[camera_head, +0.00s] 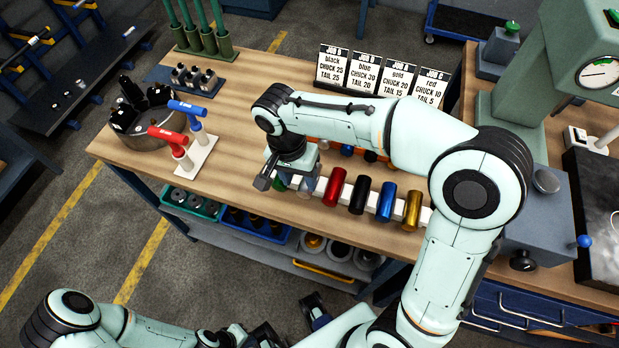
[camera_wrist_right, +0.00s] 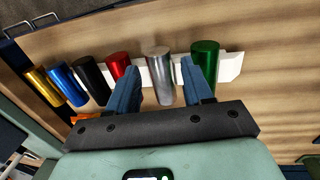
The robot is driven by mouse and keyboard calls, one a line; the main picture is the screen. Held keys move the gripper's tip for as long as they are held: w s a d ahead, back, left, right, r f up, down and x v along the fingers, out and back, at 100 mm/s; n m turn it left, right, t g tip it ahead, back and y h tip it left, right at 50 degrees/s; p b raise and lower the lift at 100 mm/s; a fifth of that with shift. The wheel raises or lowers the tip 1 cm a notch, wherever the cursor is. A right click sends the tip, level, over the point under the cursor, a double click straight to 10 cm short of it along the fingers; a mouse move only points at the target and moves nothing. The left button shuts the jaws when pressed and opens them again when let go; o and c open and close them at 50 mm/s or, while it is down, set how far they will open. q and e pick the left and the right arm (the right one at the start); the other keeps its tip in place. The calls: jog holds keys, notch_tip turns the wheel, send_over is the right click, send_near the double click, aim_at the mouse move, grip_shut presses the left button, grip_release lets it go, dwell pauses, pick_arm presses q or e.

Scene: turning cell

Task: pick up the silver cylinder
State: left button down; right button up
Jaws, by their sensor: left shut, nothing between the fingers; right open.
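The silver cylinder (camera_wrist_right: 159,72) stands in a white rack (camera_wrist_right: 232,65) between the red cylinder (camera_wrist_right: 118,66) and the green cylinder (camera_wrist_right: 205,66). My right gripper (camera_wrist_right: 160,80) is open, with one blue finger on each side of the silver cylinder in the wrist view. I see no finger clearly touching it. In the head view the silver cylinder (camera_head: 306,188) is partly hidden by my right gripper (camera_head: 290,180). My left gripper (camera_head: 314,308) is shut and empty at the bottom of the head view, away from the bench.
Black (camera_head: 359,195), blue (camera_head: 387,202) and gold (camera_head: 412,210) cylinders stand to the right of the red one. Job cards (camera_head: 370,72) stand at the bench's back. Red and blue-handled tools (camera_head: 190,150) stand at left. The bench (camera_head: 250,110) is clear between them and my right arm.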

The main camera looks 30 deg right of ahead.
aim_at(303, 191)
jog(key=f, duration=0.2)
jog(key=s+f, duration=0.1)
jog(key=f, duration=0.1)
jog(key=shift+d+f, duration=0.15)
jog(key=shift+f, duration=0.2)
jog(key=c, duration=0.9)
grip_shut()
jog(key=shift+r, duration=0.15)
